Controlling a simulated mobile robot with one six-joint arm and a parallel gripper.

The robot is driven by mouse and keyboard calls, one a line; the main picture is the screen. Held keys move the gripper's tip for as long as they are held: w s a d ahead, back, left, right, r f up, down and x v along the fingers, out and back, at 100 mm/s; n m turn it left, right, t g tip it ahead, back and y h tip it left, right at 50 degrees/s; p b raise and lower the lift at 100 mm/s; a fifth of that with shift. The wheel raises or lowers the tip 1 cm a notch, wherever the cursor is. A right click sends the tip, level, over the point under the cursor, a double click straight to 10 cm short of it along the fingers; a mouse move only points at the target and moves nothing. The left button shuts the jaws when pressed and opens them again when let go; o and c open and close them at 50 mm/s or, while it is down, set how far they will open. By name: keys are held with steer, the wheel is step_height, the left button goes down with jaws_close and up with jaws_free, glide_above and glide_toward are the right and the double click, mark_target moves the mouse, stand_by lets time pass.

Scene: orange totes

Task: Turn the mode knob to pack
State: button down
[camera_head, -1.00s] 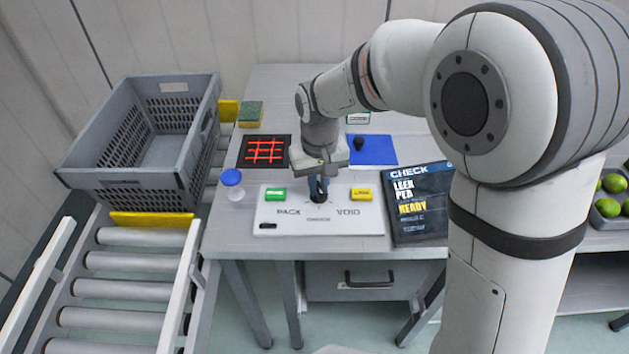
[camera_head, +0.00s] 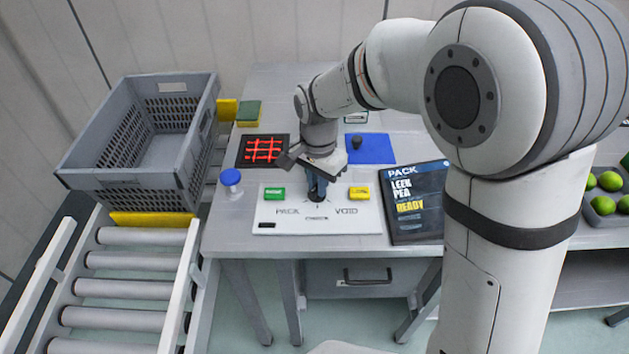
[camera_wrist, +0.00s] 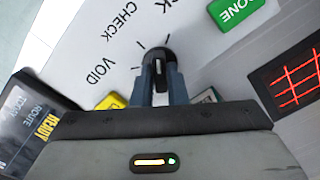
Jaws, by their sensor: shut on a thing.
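The mode knob (camera_wrist: 158,58) is a black round knob on the white control panel (camera_head: 345,226), with the labels PACK, CHECK and VOID around it. My gripper (camera_head: 317,193) points down at the panel and is shut on the knob. In the wrist view its two blue-grey fingers (camera_wrist: 159,85) stand on either side of the knob's ridge. In the head view the fingers mostly hide the knob. The display (camera_head: 418,203) right of the panel reads PACK at its top, with LEEK, PEA and READY below.
A green button (camera_head: 275,193) and a yellow button (camera_head: 359,193) flank the knob. A blue-capped jar (camera_head: 231,180), a red-grid scanner plate (camera_head: 263,151) and a blue mat (camera_head: 371,149) stand around the panel. A grey crate (camera_head: 180,86) sits on the roller conveyor at left.

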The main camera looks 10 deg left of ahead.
steer(key=shift+s+f+m, duration=0.1)
steer(key=shift+s+m, duration=0.05)
steer(key=shift+m, duration=0.95)
steer(key=shift+s+f+m, duration=0.1)
steer(key=shift+m, duration=1)
steer(key=c, duration=1.4)
jaws_free()
steer(key=shift+r, duration=0.1)
steer(key=shift+c, duration=0.2)
steer(key=shift+w+r, duration=0.15)
steer(key=shift+r, duration=0.4)
step_height(320, 180, up, 7)
steer(key=shift+f, duration=0.15)
